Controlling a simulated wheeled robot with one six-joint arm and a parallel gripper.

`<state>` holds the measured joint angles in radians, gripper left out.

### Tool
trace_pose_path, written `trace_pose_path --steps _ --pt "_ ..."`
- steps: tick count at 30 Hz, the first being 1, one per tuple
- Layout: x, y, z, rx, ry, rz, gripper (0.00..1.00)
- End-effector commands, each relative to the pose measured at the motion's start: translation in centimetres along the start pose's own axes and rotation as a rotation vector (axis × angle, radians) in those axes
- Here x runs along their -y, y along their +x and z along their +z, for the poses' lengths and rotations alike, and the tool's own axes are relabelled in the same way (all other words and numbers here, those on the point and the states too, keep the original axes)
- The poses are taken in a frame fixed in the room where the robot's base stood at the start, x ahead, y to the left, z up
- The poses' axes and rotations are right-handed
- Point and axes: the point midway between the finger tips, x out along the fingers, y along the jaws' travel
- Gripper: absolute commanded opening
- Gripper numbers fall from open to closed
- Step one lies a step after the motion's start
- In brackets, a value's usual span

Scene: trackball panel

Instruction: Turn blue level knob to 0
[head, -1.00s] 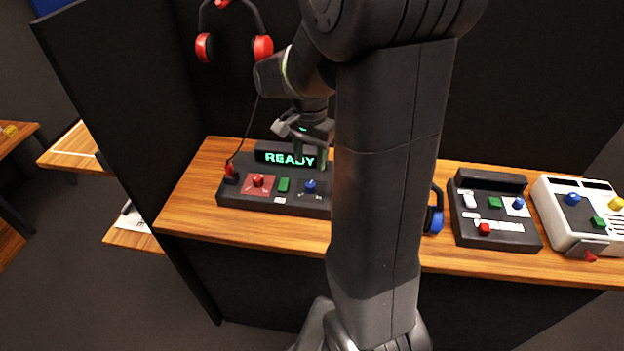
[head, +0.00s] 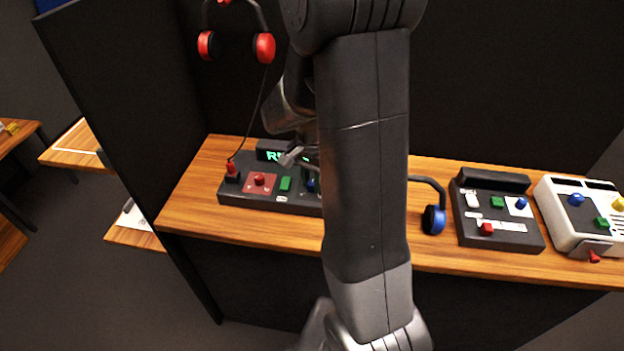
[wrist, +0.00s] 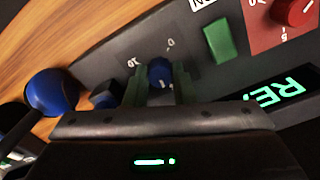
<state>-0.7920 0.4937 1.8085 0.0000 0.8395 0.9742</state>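The blue level knob (wrist: 160,72) is on the dark control panel (wrist: 107,68), with a pale mark on its side facing my gripper. Printed scale marks stand around it; one at its upper right looks like 0. In the head view the knob (head: 311,184) is partly hidden by my arm. My gripper (wrist: 159,88) has its two green fingers on either side of the knob, apart from each other. They look open around it; contact is not clear.
A green button (wrist: 219,41) and a red knob (wrist: 294,12) are beside the blue knob. A lit green display (head: 273,155) stands behind. Blue headphones (head: 434,219) lie right of the panel; another dark panel (head: 495,210) and a white one (head: 580,220) stand farther right.

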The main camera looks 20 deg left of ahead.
Motion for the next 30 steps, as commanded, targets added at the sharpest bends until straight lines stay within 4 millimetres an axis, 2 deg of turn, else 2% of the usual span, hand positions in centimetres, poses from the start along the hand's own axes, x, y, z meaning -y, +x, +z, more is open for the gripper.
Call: trace_pose_path --steps 1,2,3,14,20,30 --pt "0.01 -0.02 -0.01 0.000 0.000 0.000 0.07" --pt "0.01 -0.02 -0.01 0.000 0.000 0.000 0.02" --pt "0.01 -0.02 -0.01 0.000 0.000 0.000 0.00" --pt "0.02 -0.04 -0.01 0.000 -0.062 0.000 0.00" --pt "0.03 -0.04 -0.02 -0.001 -0.192 -0.001 0.00" --pt "0.04 -0.06 -0.03 -0.001 -0.507 -0.001 0.00"
